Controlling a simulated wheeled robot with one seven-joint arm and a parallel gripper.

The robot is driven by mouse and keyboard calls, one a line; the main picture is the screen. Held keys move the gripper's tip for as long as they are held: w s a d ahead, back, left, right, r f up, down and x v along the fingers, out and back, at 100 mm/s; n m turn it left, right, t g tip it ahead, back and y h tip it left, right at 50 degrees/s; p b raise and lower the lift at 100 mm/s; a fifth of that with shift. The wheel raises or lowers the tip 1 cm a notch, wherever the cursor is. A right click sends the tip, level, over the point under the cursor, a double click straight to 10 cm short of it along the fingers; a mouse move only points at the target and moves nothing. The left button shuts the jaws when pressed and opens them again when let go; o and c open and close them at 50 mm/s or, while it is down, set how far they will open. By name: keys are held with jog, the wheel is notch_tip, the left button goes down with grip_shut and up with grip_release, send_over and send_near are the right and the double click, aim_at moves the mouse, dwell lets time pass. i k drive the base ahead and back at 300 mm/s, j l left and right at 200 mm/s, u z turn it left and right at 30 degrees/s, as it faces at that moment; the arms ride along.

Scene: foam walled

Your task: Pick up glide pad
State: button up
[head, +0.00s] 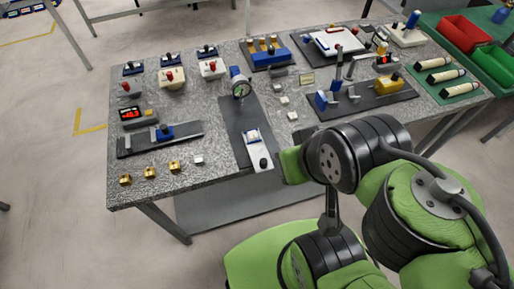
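No part is clearly marked as the glide pad. A small light grey block (198,160) lies near the front edge, right of the brass blocks. My green and black arm reaches over the table's front right side and hides part of it. My gripper's fingers cannot be made out, and nothing is seen held.
A dial gauge (241,88) stands mid-table, with a white and blue fixture (256,146) in front. Brass blocks (150,173) line the front left. A dark rail with a blue slider (164,132) lies behind them. A dark fixture plate (362,101) is at right. Red bin (464,34) beyond.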

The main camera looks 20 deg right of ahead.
aim_at(253, 136)
jog(key=z, duration=2)
jog(key=k+j+u, duration=0.1)
jog(key=u, duration=0.4)
jog(key=j+u, duration=0.45)
jog(key=k+j+u, duration=0.1)
jog(key=j+u, duration=0.15)
jog(key=u, duration=0.25)
jog(key=j+u, duration=0.25)
jog(key=u, duration=0.25)
jog(key=j+u, duration=0.3)
jog(key=u, duration=0.15)
jog(key=i+l, duration=0.05)
